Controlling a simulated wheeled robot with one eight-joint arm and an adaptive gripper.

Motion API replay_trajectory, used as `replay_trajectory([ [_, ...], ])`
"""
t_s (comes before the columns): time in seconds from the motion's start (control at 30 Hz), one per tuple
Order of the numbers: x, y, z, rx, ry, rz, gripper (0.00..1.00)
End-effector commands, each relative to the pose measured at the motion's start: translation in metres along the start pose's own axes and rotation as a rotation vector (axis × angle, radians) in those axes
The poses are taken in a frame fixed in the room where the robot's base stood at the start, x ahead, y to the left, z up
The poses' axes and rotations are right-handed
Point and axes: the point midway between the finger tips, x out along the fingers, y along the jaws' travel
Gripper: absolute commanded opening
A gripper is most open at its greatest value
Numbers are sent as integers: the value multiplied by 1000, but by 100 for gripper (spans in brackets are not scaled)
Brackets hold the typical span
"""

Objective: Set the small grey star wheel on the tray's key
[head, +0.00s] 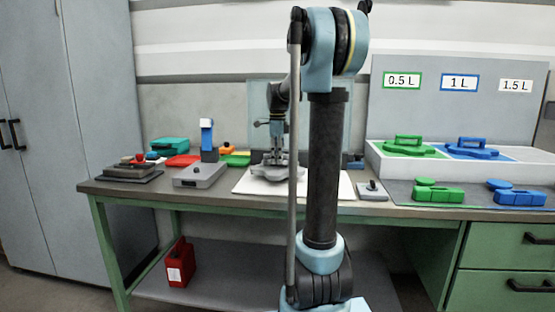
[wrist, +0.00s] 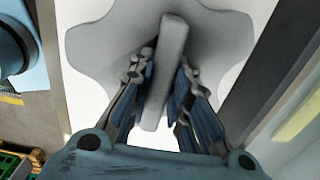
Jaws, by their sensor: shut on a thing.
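The grey star wheel (head: 272,174) has a lobed rim and an upright flat grip bar; it is low over the white sheet in the head view. In the wrist view the star wheel (wrist: 105,42) fills the upper middle. My gripper (wrist: 166,72) is shut on its bar, one finger on each side. In the head view my gripper (head: 276,155) points down at the wheel. I cannot tell whether the wheel touches what is below it. A small grey plate with a dark knob (head: 372,190) is to the right; I cannot tell which part is the tray's key.
A grey block with a blue-and-white post (head: 207,140) stands left of the wheel. Green (head: 438,192) and blue (head: 520,194) pieces lie on the right mat. My arm hides part of the bench centre.

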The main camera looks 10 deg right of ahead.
Motion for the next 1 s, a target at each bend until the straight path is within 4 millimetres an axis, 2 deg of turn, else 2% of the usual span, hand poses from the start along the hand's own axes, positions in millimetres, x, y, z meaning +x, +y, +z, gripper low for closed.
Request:
replay_trajectory([
  [0.13,3,0,0,0,0,0,0],
  [0.17,3,0,0,0,0,0,24],
  [0.2,3,0,0,0,0,0,33],
  [0.23,3,0,0,0,0,0,37],
  [0.67,-3,0,0,-1,0,0,37],
  [0.77,-15,0,0,-1,0,0,37],
  [1.0,-58,0,0,-1,0,0,37],
])
